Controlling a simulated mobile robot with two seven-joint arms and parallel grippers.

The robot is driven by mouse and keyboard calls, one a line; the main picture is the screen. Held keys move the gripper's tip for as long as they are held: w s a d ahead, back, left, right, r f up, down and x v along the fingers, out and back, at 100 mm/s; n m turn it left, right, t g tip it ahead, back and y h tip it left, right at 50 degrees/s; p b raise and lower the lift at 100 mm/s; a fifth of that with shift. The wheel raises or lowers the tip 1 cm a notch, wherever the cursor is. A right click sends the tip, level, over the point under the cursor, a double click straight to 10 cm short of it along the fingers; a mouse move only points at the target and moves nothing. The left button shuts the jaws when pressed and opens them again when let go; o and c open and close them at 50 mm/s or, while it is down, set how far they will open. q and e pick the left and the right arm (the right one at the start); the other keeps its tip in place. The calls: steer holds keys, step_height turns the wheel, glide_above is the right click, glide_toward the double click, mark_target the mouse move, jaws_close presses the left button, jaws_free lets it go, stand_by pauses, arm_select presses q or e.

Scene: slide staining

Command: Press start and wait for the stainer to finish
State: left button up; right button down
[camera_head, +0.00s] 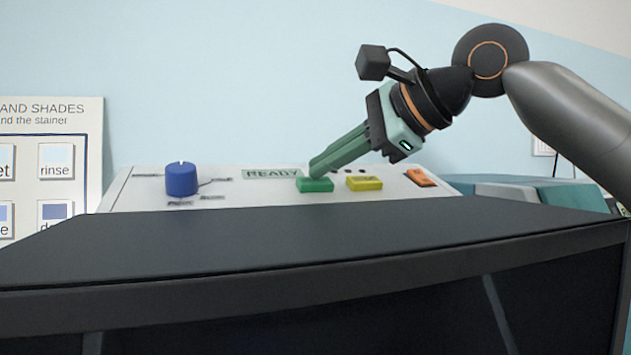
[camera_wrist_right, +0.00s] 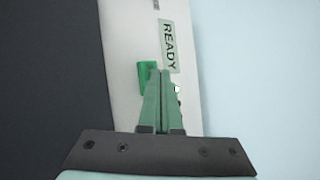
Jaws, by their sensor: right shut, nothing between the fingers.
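The stainer's pale control panel (camera_head: 135,195) stands behind its dark top (camera_head: 300,235). On it are a green button (camera_head: 315,185), a yellow button (camera_head: 364,183), an orange button (camera_head: 420,178), a blue knob (camera_head: 181,179) and a label reading READY (camera_head: 272,173). My right gripper (camera_head: 317,172) is shut and empty, its fingertips pointing down just behind the green button. In the right wrist view the closed fingers (camera_wrist_right: 161,75) lie beside the green button (camera_wrist_right: 147,78), near the READY label (camera_wrist_right: 169,46). I cannot tell whether they touch the button. My left gripper is not in view.
A poster (camera_head: 60,120) with shade samples, one marked rinse, is at the left. Teal and grey equipment (camera_head: 530,190) stands right of the panel. The dark stainer body fills the foreground. The space above the panel's left part is clear.

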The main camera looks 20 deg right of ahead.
steer(key=shift+f, duration=0.5)
stand_by(0.7)
steer(key=shift+r+p, duration=0.4)
steer(key=shift+r, duration=0.35)
steer(key=shift+r, duration=0.1)
steer(key=shift+r+p, duration=0.75)
steer(key=shift+p, duration=0.05)
steer(key=r, duration=0.1)
steer(key=s+r+p, duration=0.1)
steer(key=r+p, duration=0.1)
steer(key=shift+s, duration=0.25)
